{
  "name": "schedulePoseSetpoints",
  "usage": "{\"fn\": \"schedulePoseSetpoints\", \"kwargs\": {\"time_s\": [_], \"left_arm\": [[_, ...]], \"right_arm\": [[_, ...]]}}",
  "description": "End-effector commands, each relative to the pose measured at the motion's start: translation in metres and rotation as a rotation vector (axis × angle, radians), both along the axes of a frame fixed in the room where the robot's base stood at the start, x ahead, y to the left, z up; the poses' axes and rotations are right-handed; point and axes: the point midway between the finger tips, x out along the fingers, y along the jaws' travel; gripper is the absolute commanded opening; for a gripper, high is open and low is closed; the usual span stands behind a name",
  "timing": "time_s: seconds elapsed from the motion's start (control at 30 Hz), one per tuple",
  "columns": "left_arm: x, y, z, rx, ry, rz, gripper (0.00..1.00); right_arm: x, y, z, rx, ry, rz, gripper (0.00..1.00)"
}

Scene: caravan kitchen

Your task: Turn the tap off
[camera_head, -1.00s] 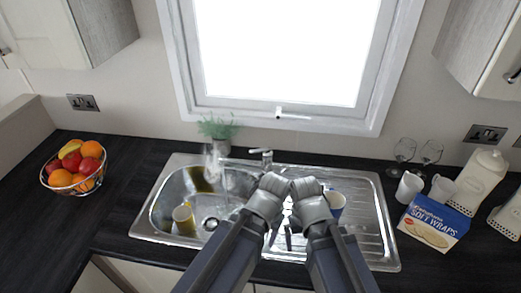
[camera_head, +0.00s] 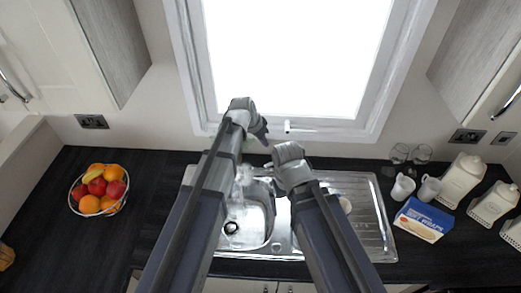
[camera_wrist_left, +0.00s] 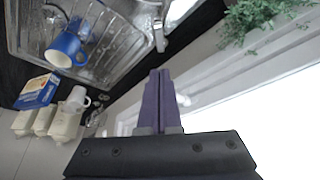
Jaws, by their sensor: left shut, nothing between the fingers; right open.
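The chrome tap (camera_wrist_left: 159,36) shows at the top of the left wrist view, at the sink's back edge. In the head view my arms hide it. A pale, clear streak that looks like running water (camera_head: 243,176) shows over the sink bowl (camera_head: 262,212). My left gripper (camera_head: 262,132) is shut and empty, raised in front of the lower window frame; its closed fingers (camera_wrist_left: 160,80) show in the left wrist view, apart from the tap. My right gripper (camera_head: 270,166) is lower, over the back of the sink; it is open, its fingers mostly hidden.
A plant (camera_wrist_left: 255,22) is beside the tap, near the window. A fruit bowl (camera_head: 98,190) is at left; a wraps box (camera_head: 424,220), white mugs (camera_head: 403,187), glasses and canisters (camera_head: 462,180) are at right.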

Motion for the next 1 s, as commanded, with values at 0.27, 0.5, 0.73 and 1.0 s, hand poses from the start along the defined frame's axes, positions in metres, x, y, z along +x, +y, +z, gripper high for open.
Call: {"fn": "schedulePoseSetpoints", "kwargs": {"time_s": [0.27,0.5,0.73,1.0], "left_arm": [[0.003,-0.001,-0.001,-0.002,-0.005,-0.005,0.0],[0.007,-0.005,-0.018,-0.001,-0.004,-0.004,0.0],[0.016,-0.013,-0.047,-0.001,-0.004,-0.005,0.0],[0.029,-0.024,-0.085,-0.001,-0.005,-0.003,0.0]], "right_arm": [[0.0,0.0,-0.002,0.0,0.0,0.0,1.0],[0.0,0.0,-0.018,0.0,0.0,0.007,1.0],[0.0,0.0,-0.048,-0.001,-0.001,0.011,1.0],[0.001,0.0,-0.086,0.0,-0.002,0.007,1.0]]}}
